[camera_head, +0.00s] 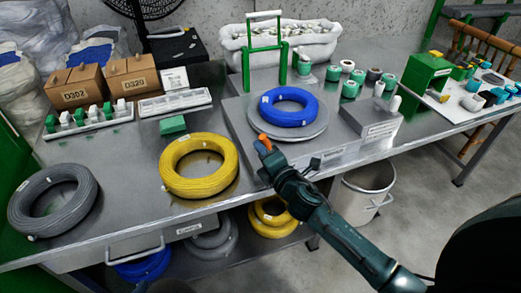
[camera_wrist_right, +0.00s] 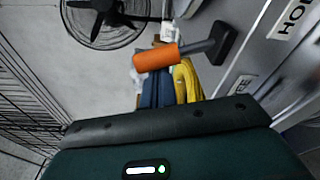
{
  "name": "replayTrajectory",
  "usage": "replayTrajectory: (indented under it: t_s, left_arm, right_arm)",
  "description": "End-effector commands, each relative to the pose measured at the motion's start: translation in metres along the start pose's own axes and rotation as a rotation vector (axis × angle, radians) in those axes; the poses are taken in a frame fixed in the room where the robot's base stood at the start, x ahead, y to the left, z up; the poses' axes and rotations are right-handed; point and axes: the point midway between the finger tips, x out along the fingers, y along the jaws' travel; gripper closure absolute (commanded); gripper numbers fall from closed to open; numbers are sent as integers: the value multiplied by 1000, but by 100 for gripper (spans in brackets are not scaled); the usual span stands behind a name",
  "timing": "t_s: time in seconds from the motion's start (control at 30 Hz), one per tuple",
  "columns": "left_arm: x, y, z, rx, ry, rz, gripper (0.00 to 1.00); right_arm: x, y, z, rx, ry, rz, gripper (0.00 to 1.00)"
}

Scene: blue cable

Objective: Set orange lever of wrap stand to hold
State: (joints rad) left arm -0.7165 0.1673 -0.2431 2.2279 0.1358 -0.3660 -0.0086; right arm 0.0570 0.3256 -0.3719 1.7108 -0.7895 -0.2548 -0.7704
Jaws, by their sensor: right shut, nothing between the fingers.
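The wrap stand (camera_head: 239,122) is a grey metal block with a round plate (camera_head: 318,127) carrying a blue cable coil (camera_head: 289,106). Its orange lever handle (camera_head: 263,141) shows at its front left, by the tip of my right gripper (camera_head: 272,158). In the right wrist view the orange handle (camera_wrist_right: 156,57) sits on a dark arm that runs to a black pivot block on the right. A label beginning "HOL" (camera_wrist_right: 295,18) and one ending "EE" (camera_wrist_right: 241,85) show on the stand. My right gripper is shut and empty; contact with the lever cannot be told. My left gripper is not in view.
A yellow coil (camera_head: 170,168) and a grey coil (camera_head: 85,197) lie on the table to the left. A green handled frame (camera_head: 245,72) stands behind the stand.

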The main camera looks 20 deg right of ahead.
Motion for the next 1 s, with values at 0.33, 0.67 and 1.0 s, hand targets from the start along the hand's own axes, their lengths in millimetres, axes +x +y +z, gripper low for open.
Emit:
replayTrajectory:
  t_s: [0.33, 0.67, 1.0]
  left_arm:
    - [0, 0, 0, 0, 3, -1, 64]
    - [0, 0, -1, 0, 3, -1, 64]
    - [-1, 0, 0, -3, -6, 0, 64]
  right_arm:
    - [-2, 3, 13, 180, -3, 26, 100]
    - [-5, 3, 32, 472, -3, 66, 100]
    - [-6, 0, 46, 687, -2, 97, 100]
